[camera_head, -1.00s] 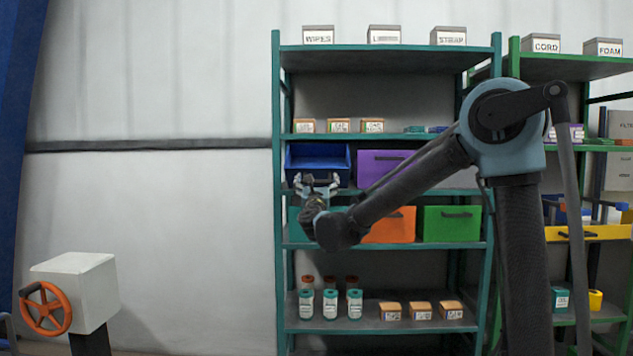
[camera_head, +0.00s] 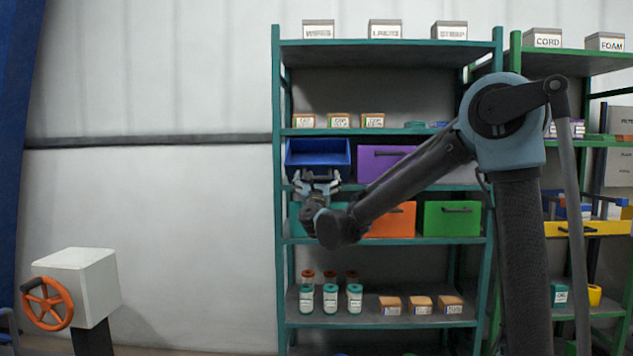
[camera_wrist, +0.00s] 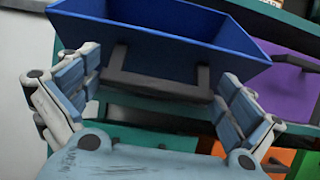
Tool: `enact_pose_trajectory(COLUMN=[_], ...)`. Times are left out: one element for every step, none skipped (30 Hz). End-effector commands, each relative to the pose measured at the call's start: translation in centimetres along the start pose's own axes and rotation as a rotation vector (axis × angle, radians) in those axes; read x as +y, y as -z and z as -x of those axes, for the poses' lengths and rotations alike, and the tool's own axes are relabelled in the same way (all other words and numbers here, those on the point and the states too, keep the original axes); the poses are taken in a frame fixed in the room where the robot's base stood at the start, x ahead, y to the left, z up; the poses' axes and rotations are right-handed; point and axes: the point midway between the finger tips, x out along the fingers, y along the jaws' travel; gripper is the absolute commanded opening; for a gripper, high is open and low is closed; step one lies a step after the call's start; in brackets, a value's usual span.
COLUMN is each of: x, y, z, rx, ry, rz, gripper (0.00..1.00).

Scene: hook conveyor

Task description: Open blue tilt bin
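The blue tilt bin (camera_head: 318,148) sits at the left end of the shelf's middle level. It is tipped forward, and its open top and inside show. In the wrist view the blue bin (camera_wrist: 165,42) fills the upper middle, with its dark bar handle (camera_wrist: 155,86) below the rim. My gripper (camera_head: 318,178) is just below and in front of the bin. In the wrist view my gripper (camera_wrist: 158,95) is open, with one finger on each side of the handle and gaps to it. It holds nothing.
A closed purple bin (camera_head: 380,165) is right of the blue one. Orange (camera_head: 392,222) and green (camera_head: 452,220) bins are on the level below. Several small boxes (camera_head: 338,121) stand above. A box with an orange handwheel (camera_head: 47,303) is at far left.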

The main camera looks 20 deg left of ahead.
Motion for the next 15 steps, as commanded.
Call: enact_pose_trajectory(x=[0.0, 0.0, 0.0, 0.0, 0.0, 0.1, 0.1, 0.1, 0.1, 0.1, 0.1, 0.1, 0.1, 0.1, 0.1], y=[0.0, 0.0, 0.0, 0.0, 0.0, 0.0, -0.1, -0.1, -0.1, -0.1, -0.1, -0.1, -0.1, 0.0, 0.0], z=[0.0, 0.0, 0.0, 0.1, 0.1, 0.4, 0.6, 0.9, 1.4, 1.8, 2.3, 3.0, 3.6, 4.2, 5.0], rx=[0.000, 0.000, 0.000, 0.000, -0.001, -0.001, -0.001, -0.001, -0.001, -0.001, -0.001, -0.001, -0.001, 0.000, 0.000], ry=[0.000, 0.000, 0.000, 0.000, 0.000, -0.001, -0.001, -0.002, -0.002, -0.002, -0.001, -0.002, -0.003, -0.003, -0.002], rz=[0.000, 0.000, 0.000, 0.000, 0.000, 0.000, 0.000, 0.000, 0.000, 0.000, 0.000, -0.001, -0.001, -0.001, -0.001], gripper=[1.00, 1.00, 1.00, 1.00, 1.00, 1.00, 1.00, 1.00, 1.00, 1.00, 1.00, 1.00, 1.00, 1.00, 1.00])
